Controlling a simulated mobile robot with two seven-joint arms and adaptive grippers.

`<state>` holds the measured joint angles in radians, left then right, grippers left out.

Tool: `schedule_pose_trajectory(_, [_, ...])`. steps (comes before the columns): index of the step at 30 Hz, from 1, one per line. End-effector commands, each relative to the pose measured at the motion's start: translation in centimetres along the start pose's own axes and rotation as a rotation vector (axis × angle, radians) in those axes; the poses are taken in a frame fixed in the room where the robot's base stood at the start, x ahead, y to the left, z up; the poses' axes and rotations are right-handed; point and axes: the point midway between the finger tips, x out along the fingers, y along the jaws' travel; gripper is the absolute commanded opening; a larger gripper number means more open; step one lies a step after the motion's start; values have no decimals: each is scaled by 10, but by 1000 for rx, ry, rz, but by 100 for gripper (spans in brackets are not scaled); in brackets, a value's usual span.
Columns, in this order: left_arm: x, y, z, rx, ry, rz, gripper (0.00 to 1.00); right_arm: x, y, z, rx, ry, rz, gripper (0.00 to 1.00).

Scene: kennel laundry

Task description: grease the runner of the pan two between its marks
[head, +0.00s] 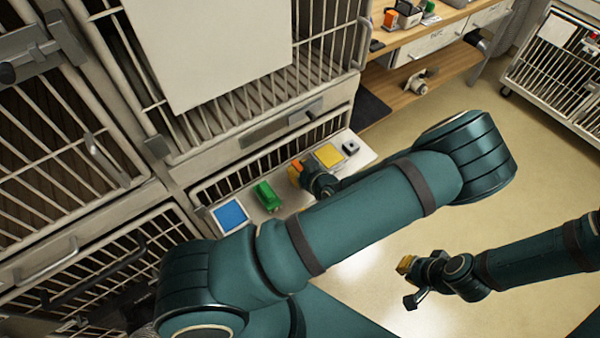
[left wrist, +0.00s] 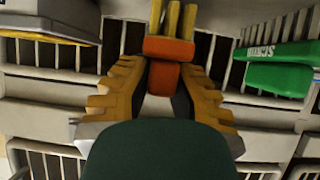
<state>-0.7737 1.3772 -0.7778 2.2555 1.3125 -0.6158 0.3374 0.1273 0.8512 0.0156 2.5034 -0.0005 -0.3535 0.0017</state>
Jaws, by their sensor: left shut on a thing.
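My left gripper (head: 302,174) is shut on an orange brush-like tool (left wrist: 170,48), over a pale pulled-out shelf or pan (head: 364,160) at the cage front. In the left wrist view, yellow bristles or prongs rise from the tool's orange block, and the ridged fingers (left wrist: 163,95) close on its lower part. The tool's orange end (head: 295,167) also shows in the head view. I cannot make out a runner, its marks or a pan number. My right gripper (head: 408,282) is empty above the floor at the right, its fingers apart.
On the pale surface are a blue square (head: 230,214), a green item (head: 266,195), a yellow square (head: 329,155) and a small dark box (head: 350,148). Barred cages stand behind. A wooden bench (head: 425,35) is at the back, a wheeled cage (head: 555,65) at the right. The floor is clear.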

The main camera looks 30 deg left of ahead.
Motion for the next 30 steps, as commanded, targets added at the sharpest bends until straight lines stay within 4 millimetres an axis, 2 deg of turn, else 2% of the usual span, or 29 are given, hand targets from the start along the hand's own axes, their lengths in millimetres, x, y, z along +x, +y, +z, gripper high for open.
schedule_pose_trajectory(16, [-21, 0, -37, -1, 2, 0, 0, -34, -13, -3, 0, 0, 0, 0])
schedule_pose_trajectory(30, [-22, 0, -39, -1, 2, 0, 0, -35, -13, -3, 0, 0, 0, 0])
